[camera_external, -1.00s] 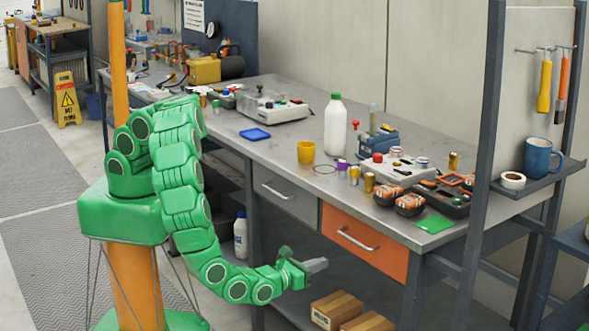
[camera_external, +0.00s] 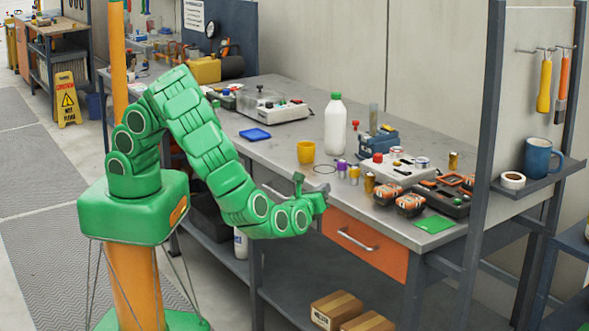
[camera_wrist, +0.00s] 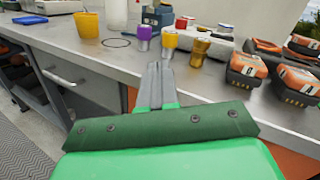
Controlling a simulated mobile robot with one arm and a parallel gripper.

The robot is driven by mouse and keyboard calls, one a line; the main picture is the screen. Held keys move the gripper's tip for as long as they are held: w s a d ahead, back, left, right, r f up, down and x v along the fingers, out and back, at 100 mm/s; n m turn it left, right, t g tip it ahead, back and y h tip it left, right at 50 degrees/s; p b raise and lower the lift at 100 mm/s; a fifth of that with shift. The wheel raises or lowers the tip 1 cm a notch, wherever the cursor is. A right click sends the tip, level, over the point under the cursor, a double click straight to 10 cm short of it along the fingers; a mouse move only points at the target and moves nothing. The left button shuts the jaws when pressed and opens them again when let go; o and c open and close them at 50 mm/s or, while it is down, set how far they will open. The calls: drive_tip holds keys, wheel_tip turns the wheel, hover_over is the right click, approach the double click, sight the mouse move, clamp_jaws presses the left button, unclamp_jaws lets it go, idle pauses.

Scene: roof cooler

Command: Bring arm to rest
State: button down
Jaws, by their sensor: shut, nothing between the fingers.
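My gripper (camera_wrist: 155,85) is shut and empty; in the wrist view its grey fingers lie together, pointing toward the bench. In the external view my gripper (camera_external: 318,200) is in front of the bench's front edge, near the drawers, at about the height of the top. The green arm is bent, reaching from its column out and down to the right. The fingers are hard to make out in the external view.
The workbench (camera_external: 290,152) holds a yellow cup (camera_external: 306,152), a white bottle (camera_external: 335,125), small cylinders, a grey device and orange battery packs (camera_external: 410,204). An orange drawer (camera_external: 365,243) is below. Cardboard boxes (camera_external: 337,309) sit on the lower shelf.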

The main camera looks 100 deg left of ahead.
drive_tip(key=s+a+r+n+g+h, duration=0.3)
drive_tip(key=s+a+r+n+g, duration=0.3)
drive_tip(key=s+r, duration=0.25)
drive_tip(key=s+a+r+n+g+h, duration=0.2)
drive_tip(key=s+a+r+n+g, duration=0.4)
drive_tip(key=s, duration=0.4)
drive_tip(key=s+d+r+n+t+h, duration=0.2)
drive_tip(key=s+d+h, duration=0.4)
drive_tip(key=s, duration=0.4)
drive_tip(key=s+d+r+n+t+h, duration=0.2)
drive_tip(key=s+d+r+n+h, duration=0.1)
drive_tip(key=s+d+h, duration=0.3)
drive_tip(key=s+d+n, duration=0.1)
drive_tip(key=s+d, duration=0.1)
drive_tip(key=s, duration=0.2)
drive_tip(key=shift+h, duration=0.3)
drive_tip(key=shift+s+d, duration=0.1)
